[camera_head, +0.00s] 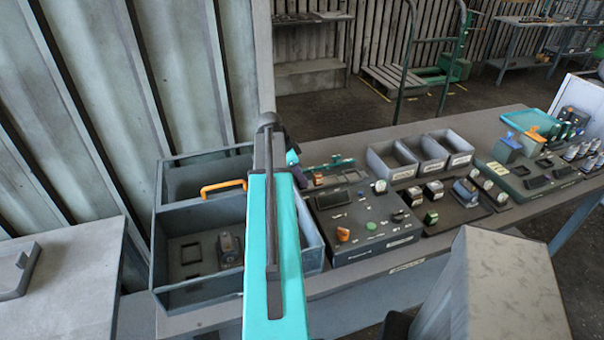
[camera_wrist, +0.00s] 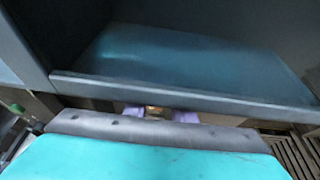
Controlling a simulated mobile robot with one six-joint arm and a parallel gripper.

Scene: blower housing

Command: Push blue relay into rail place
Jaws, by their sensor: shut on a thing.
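My gripper (camera_wrist: 160,113) is mostly hidden behind my teal arm in the head view. In the wrist view its two pale purple fingertips show beyond the teal housing, shut on a small tan-brown thing (camera_wrist: 154,111). Most of that thing is hidden, so I cannot tell whether it is the blue relay. A dark rail strip with small green parts (camera_head: 341,161) lies at the back of the bench, right of my arm. A bluish block (camera_head: 464,190) sits on a dark board further right. Another blue block (camera_head: 506,146) stands on the far right panel.
A grey divided bin with an orange handle (camera_head: 223,187) stands left of my arm. A dark panel with an orange knob (camera_head: 343,234) lies right of it. Grey open bins (camera_head: 392,160) stand behind. In the wrist view, a bin wall (camera_wrist: 180,96) runs close beyond the fingertips.

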